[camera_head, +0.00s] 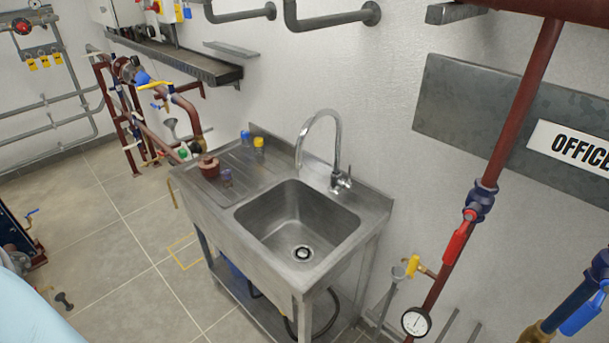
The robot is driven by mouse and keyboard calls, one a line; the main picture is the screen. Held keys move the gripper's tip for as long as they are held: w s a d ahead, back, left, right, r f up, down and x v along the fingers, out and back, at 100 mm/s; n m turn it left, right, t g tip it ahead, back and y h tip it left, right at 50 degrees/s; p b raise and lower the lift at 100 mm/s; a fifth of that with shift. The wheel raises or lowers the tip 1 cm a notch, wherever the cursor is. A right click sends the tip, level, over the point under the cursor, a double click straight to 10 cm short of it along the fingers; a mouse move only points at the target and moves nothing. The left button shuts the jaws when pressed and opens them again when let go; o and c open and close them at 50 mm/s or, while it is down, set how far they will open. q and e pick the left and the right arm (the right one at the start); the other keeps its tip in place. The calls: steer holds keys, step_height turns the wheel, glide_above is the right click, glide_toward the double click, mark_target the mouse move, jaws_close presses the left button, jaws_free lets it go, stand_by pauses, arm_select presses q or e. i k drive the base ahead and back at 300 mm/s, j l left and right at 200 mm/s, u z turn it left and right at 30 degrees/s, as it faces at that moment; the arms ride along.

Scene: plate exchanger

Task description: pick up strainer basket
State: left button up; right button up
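No object stands out clearly as a strainer basket. A round metal fitting with a dark ring (302,253) sits at the drain in the bottom of the steel sink (268,235); I cannot tell if it is a loose basket. On the ribbed drainboard left of the basin is a red-brown round part (208,167), with a small purple-grey piece (226,178) beside it. A yellow-topped item (259,147) and a blue-topped item (245,138) stand at the drainboard's back. Neither of my grippers is in view.
A tall curved faucet (322,140) rises behind the basin. A red pipe with a red-handled valve (460,236) and a gauge (415,321) stands to the right. Red pipework (130,120) stands at the back left. Tiled floor (110,250) left of the sink is mostly clear.

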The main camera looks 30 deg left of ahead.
mark_target(226, 174)
steer(key=u, duration=0.7)
steer(key=i+j, duration=0.8)
